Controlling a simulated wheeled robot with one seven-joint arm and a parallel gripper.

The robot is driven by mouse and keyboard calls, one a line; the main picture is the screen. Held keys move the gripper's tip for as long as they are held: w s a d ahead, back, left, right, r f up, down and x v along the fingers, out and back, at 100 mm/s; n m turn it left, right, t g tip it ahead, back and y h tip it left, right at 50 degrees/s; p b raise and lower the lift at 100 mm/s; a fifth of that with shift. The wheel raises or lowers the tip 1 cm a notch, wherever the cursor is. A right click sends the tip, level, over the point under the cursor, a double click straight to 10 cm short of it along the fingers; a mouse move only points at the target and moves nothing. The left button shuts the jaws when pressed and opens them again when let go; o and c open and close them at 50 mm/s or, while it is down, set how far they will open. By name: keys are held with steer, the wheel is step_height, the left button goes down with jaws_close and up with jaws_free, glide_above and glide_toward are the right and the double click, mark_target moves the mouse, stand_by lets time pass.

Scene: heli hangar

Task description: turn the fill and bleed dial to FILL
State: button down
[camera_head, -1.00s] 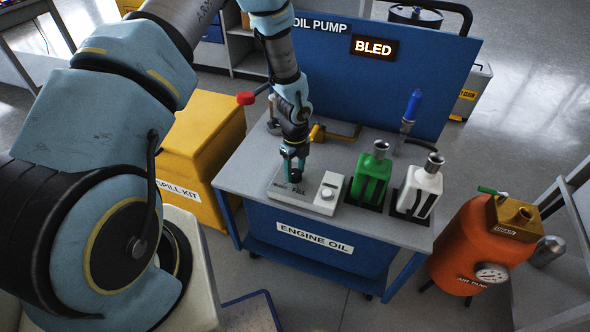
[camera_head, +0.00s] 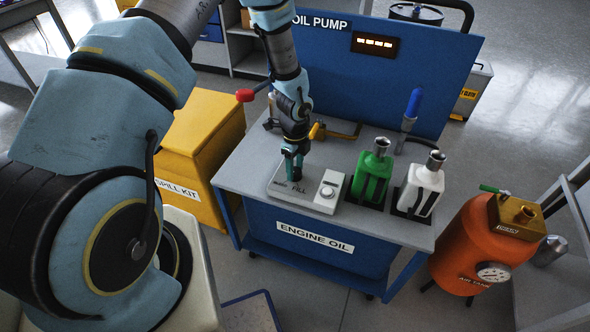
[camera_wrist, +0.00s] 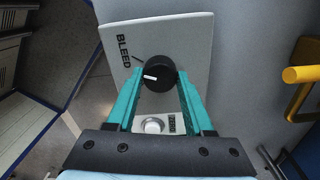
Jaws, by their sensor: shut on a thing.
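The black fill and bleed dial (camera_wrist: 160,74) sits on a pale control box (camera_head: 318,203) on the pump cart. My gripper (camera_wrist: 157,78) points down, its teal fingers shut on the dial's two sides. In the wrist view the dial's white mark points left and slightly down, turned away from the tick beside the BLEED label (camera_wrist: 124,52). In the head view the gripper (camera_head: 293,175) covers the dial. The display (camera_head: 375,43) shows a row of lit dashes.
A red-tipped lever (camera_head: 245,95) and yellow handle (camera_head: 315,131) are close to my gripper. An orange air tank (camera_head: 470,250) stands right.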

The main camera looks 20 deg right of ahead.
mark_target(295, 171)
steer(key=n+b, duration=0.2)
steer(key=n, duration=0.3)
steer(key=shift+n, duration=0.3)
steer(key=n+b, duration=0.2)
steer(key=n, duration=0.3)
steer(key=shift+n, duration=0.4)
steer(key=shift+c, duration=1.4)
jaws_free()
step_height(295, 171, up, 11)
steer(key=b, duration=0.1)
